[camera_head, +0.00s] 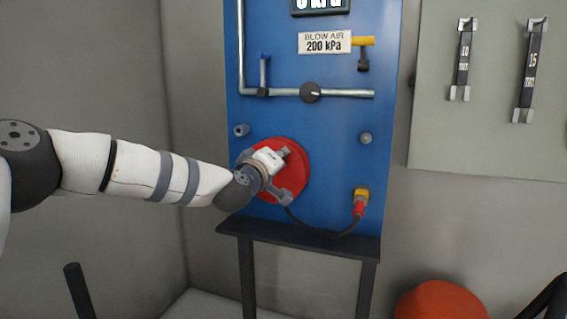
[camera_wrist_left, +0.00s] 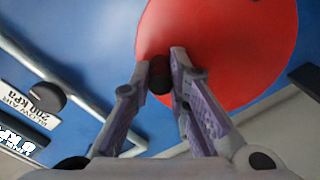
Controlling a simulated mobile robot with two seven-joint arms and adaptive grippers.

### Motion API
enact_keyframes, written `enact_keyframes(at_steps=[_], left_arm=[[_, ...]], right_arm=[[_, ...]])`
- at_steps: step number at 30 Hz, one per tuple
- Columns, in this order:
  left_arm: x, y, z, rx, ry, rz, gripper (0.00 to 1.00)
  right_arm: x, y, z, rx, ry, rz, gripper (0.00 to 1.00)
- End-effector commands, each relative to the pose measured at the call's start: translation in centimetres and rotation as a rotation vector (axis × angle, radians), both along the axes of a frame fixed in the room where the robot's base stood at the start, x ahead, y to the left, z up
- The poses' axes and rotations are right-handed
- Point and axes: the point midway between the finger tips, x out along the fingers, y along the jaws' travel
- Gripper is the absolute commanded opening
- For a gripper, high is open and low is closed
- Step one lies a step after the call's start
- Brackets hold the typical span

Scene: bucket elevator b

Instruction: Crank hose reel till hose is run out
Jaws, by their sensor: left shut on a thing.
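The red hose reel (camera_head: 299,166) is a round disc on the lower part of the blue panel. My left gripper (camera_head: 285,172) is in front of it and hides much of it. In the left wrist view, my left gripper (camera_wrist_left: 161,74) is shut on a dark crank knob (camera_wrist_left: 159,84) on the red reel disc (camera_wrist_left: 225,45). A black hose (camera_head: 325,233) hangs in a short curve from below the reel to a red end piece (camera_head: 359,209) at a yellow fitting (camera_head: 361,194). My right gripper is out of view.
The blue panel (camera_head: 336,140) carries a pipe (camera_head: 345,94), a blue-handled valve (camera_head: 264,72), a yellow-handled valve (camera_head: 363,42) and a "BLOW AIR 200 kPa" sign (camera_head: 324,43). A dark ledge (camera_head: 300,238) juts below. Wrenches (camera_head: 462,60) hang at right; an orange-red object (camera_head: 440,302) is low right.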

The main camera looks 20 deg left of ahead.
Motion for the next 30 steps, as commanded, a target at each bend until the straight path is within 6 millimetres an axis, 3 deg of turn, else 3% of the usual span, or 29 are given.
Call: enact_keyframes(at_steps=[15, 30], left_arm=[[0.1, 2.1, 0.7, -0.347, 0.01, 0.004, 0.0], [0.1, 2.6, 0.8, -0.428, 0.013, 0.005, 0.0]], right_arm=[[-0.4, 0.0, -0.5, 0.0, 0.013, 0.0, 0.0], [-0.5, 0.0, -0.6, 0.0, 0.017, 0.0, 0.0]])
